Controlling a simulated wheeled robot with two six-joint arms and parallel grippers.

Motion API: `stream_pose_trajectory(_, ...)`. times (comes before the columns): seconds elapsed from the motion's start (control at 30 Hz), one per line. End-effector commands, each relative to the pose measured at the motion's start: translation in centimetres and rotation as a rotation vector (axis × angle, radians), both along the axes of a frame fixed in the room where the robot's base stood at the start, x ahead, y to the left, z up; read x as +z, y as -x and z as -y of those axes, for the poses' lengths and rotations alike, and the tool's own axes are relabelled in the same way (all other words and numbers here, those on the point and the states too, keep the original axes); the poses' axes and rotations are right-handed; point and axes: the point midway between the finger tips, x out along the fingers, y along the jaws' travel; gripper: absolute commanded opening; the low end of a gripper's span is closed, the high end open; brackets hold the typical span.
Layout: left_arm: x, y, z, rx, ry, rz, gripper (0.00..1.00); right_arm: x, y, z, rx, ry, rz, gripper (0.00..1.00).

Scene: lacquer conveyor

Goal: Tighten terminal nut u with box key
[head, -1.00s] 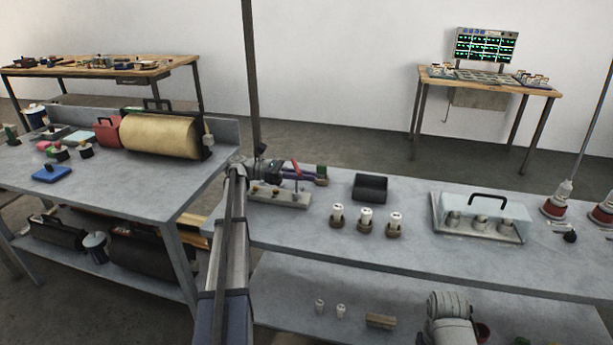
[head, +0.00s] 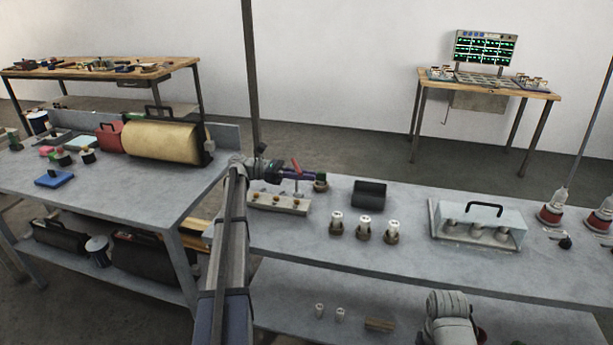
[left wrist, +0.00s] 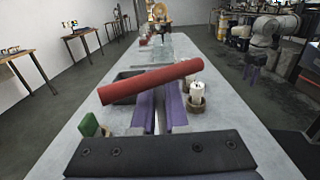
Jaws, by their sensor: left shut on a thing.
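The box key has a red cross handle (head: 296,165) and a thin shaft. My left gripper (head: 290,173) is shut on it above the far right end of the pale terminal block (head: 268,204). The block lies on the grey bench and carries several small brass-coloured terminals. In the left wrist view the red handle (left wrist: 150,83) slants across the purple fingers, with the shaft between them. The key's lower end and terminal nut u cannot be made out. My right gripper (left wrist: 251,73) shows small in the left wrist view, fingers apart and empty, away from the block.
A black bin (head: 369,194), several white-topped posts (head: 363,228) and a clear cover with a black handle (head: 484,211) stand further right.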

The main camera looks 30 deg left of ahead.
Motion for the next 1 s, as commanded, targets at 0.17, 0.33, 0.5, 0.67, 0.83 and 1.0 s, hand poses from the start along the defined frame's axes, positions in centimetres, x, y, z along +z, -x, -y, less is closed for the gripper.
stream_pose_trajectory(0.17,0.0,0.0,0.0,0.0,0.0,0.0,0.0,0.0,0.0,0.0,0.0,0.0,0.0,0.5)
stream_pose_trajectory(0.33,0.0,0.2,0.1,0.047,0.0,0.0,0.0,0.0,0.0,0.0,0.0,0.0,0.0,0.5)
stream_pose_trajectory(0.5,0.0,-0.1,0.1,0.234,0.0,0.0,0.0,0.0,0.0,0.0,0.0,0.0,0.0,0.5)
stream_pose_trajectory(0.67,0.0,-0.7,-0.3,0.337,0.0,0.0,0.0,0.0,0.0,0.0,0.0,0.0,0.0,0.5)
stream_pose_trajectory(0.83,0.0,-1.0,-0.5,0.352,0.0,0.0,0.0,0.0,0.0,0.0,0.0,0.0,0.0,0.5)
stream_pose_trajectory(1.0,0.0,-0.9,-0.4,0.366,0.0,0.0,0.0,0.0,0.0,0.0,0.0,0.0,0.0,0.5)
